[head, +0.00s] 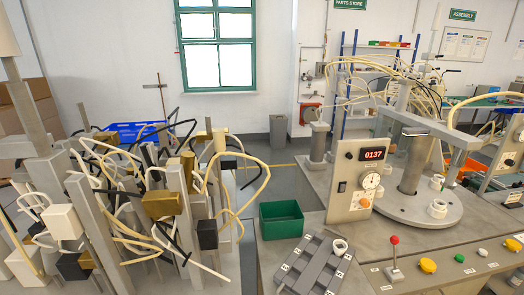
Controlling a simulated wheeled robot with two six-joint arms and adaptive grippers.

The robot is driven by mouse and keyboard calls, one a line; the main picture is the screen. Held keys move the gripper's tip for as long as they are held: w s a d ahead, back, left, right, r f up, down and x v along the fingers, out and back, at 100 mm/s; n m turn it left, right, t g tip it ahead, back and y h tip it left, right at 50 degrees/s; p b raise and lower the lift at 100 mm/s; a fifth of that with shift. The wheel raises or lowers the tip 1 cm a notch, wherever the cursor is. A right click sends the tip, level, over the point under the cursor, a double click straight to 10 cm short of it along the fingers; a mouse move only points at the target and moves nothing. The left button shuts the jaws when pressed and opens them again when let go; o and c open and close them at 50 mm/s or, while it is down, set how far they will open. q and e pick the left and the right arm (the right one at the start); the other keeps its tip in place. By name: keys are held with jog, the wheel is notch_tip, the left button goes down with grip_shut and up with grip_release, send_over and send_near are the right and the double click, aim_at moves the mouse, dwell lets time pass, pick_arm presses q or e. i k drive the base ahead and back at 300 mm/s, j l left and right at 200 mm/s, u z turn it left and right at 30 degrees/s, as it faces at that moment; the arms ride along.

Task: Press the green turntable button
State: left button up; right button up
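The small green button (459,258) sits on the sloped front strip of the grey machine bench, at the lower right of the head view. It lies between a yellow button (427,265) on its left and a small white button (482,252) on its right. The round grey turntable (400,208) is behind it, around a thick upright column (416,165). White ring-shaped sockets (438,208) stand on the turntable. Nothing covers the green button. I cannot make out either of my grippers in this view.
A red-knobbed lever (394,241) stands left of the buttons; another yellow button (513,245) is at right. A control panel (351,185) reads 0137. A green bin (281,219) and grey slotted tray (318,262) sit left. Cable-tangled posts (90,210) crowd the left.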

aim_at(458, 257)
jog(key=z, duration=1.8)
